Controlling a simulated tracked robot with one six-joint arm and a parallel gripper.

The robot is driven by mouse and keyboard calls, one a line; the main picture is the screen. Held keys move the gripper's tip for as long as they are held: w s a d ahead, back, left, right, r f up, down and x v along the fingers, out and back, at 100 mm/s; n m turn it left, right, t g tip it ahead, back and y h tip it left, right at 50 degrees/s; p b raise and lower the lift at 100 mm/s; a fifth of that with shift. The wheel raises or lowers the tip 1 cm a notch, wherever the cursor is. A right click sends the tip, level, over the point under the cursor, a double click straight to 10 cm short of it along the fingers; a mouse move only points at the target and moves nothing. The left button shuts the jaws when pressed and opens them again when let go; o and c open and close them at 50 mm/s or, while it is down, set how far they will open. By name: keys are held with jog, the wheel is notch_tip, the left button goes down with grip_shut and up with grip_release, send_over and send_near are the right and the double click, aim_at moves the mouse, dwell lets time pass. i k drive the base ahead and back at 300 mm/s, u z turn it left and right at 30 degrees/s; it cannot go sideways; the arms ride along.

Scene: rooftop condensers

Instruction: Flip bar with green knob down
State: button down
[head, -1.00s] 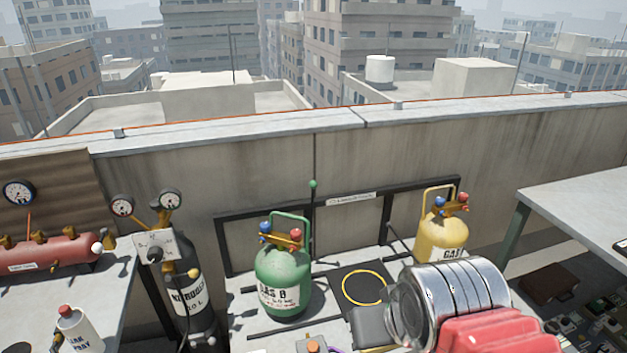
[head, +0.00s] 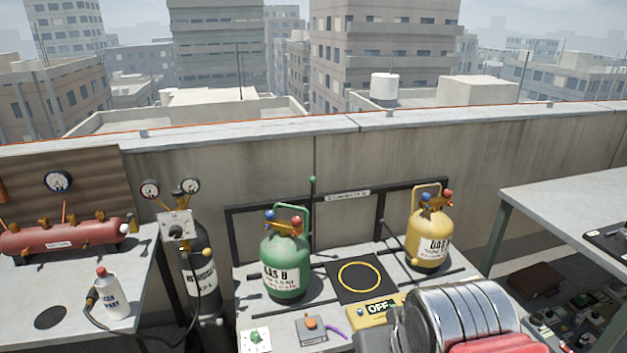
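A thin dark bar with a green knob (head: 312,181) on top stands upright in front of the parapet wall, just right of the green cylinder's handle. Its lower end is at the back of the bench, behind the green cylinder (head: 287,268), and I cannot make out its pivot. A silver ribbed link and a red link of my arm fill the lower right. The fingers of my gripper do not show, so I cannot see whether it holds anything. My arm is well below and right of the bar in the picture, apart from it.
A yellow cylinder (head: 431,242) stands right of a black pad (head: 345,290) with a yellow ring. A yellow box marked OFF (head: 376,308) is in front. A dark nitrogen cylinder (head: 197,265) stands left. A black frame (head: 240,228) runs behind the bench. A table (head: 560,195) is at right.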

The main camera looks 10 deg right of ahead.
aim_at(312, 179)
jog(key=u, duration=0.05)
jog(key=k, duration=0.7)
jog(key=z, duration=0.35)
jog(key=i, duration=2)
jog(key=u, duration=0.55)
